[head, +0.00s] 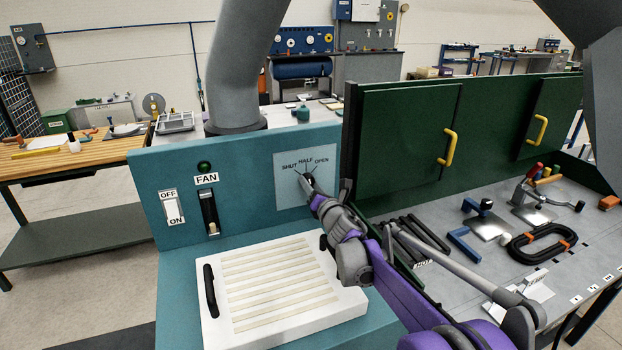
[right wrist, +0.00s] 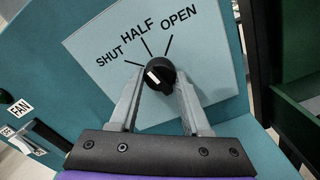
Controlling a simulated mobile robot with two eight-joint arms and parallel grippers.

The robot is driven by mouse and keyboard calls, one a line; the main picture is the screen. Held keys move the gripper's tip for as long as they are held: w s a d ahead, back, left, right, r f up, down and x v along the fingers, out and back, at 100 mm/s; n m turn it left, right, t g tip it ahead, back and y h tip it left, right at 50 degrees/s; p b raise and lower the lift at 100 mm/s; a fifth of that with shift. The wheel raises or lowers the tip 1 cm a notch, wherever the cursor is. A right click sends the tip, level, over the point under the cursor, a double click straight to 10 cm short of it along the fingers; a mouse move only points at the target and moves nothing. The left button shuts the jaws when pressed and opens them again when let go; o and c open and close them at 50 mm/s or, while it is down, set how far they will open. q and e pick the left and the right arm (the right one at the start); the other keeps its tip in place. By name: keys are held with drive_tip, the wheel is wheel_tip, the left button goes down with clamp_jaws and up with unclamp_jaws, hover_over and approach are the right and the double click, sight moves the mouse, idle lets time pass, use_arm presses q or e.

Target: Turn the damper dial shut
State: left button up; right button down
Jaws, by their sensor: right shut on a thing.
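The damper dial is a small black knob (right wrist: 160,73) on a pale blue plate (right wrist: 115,62) marked SHUT, HALF and OPEN. In the right wrist view, the knob's white mark is on its left side, nearest the SHUT line of the three. In the head view the dial plate (head: 288,190) is on the teal panel, and the gripper partly hides the knob. My right gripper (head: 312,186) is shut on the knob; in the right wrist view its two grey fingers (right wrist: 160,84) stand on either side of it. My left gripper is not in view.
A white slatted tray (head: 340,305) with a black handle lies below. A green cabinet (head: 408,135) and a tool-covered bench (head: 590,235) stand to the right.

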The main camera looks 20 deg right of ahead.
drive_tip(key=n+p, duration=0.2)
drive_tip(key=n, duration=0.1)
drive_tip(key=shift+r+n, duration=0.25)
drive_tip(key=shift+n, duration=0.05)
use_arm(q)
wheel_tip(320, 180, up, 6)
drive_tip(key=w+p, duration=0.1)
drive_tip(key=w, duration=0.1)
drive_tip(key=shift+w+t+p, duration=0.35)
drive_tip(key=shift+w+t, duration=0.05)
use_arm(e)
drive_tip(key=shift+f+n, duration=0.2)
drive_tip(key=shift+n, duration=1.3)
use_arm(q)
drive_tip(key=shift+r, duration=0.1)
use_arm(e)
drive_tip(key=shift+c, duration=1.8)
unclamp_jaws()
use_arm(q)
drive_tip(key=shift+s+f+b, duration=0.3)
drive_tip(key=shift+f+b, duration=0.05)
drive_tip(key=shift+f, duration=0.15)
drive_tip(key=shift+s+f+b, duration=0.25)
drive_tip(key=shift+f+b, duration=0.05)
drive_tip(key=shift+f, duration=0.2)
use_arm(e)
drive_tip(key=s, duration=1.1)
drive_tip(key=shift+a, duration=0.3)
drive_tip(key=shift+f, duration=0.1)
